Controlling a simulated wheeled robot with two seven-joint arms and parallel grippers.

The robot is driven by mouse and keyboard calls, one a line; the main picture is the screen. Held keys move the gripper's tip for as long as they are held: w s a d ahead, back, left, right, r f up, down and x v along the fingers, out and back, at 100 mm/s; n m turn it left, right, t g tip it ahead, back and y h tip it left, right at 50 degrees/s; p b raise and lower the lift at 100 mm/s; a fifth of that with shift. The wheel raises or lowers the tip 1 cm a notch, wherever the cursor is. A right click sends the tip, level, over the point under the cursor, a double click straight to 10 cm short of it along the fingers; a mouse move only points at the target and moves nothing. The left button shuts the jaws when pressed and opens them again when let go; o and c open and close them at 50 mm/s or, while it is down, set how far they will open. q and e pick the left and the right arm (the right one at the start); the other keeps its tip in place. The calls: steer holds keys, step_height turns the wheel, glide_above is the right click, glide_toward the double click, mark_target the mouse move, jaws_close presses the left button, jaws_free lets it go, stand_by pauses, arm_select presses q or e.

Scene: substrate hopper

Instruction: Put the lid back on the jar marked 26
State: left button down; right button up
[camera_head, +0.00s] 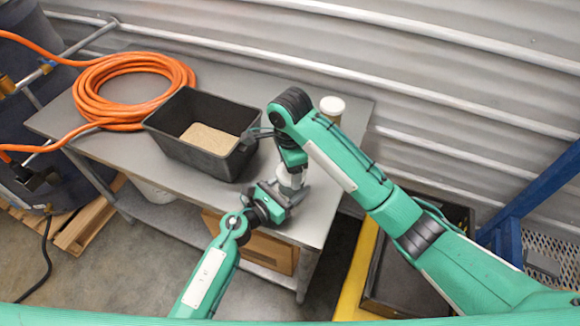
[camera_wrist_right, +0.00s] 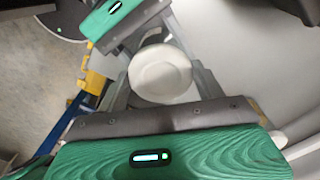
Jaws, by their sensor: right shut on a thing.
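My right gripper (camera_head: 291,176) reaches down over the front right corner of the table. In the right wrist view it is shut on a round white lid (camera_wrist_right: 160,72). A pale jar shows in part just below it in the head view; whether the lid touches the jar is hidden. My left gripper (camera_head: 282,197) is low beside this jar, its fingers at the jar's sides; whether they grip it is unclear. It also shows at the top of the wrist view. Another jar with a white lid (camera_head: 332,105) stands at the table's back right. No number is readable.
A black hopper bin (camera_head: 185,158) with tan substrate stands mid-table (camera_head: 230,88), left of my grippers. An orange hose coil (camera_head: 100,95) lies at the back left. A corrugated wall closes off the back. A blue frame (camera_head: 535,190) stands at the right.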

arm_select(q)
steer(key=shift+f, duration=0.1)
arm_select(e)
steer(key=o, duration=1)
steer(key=shift+o, duration=0.2)
steer(key=shift+r, duration=2.3)
steer(key=shift+c, duration=0.4)
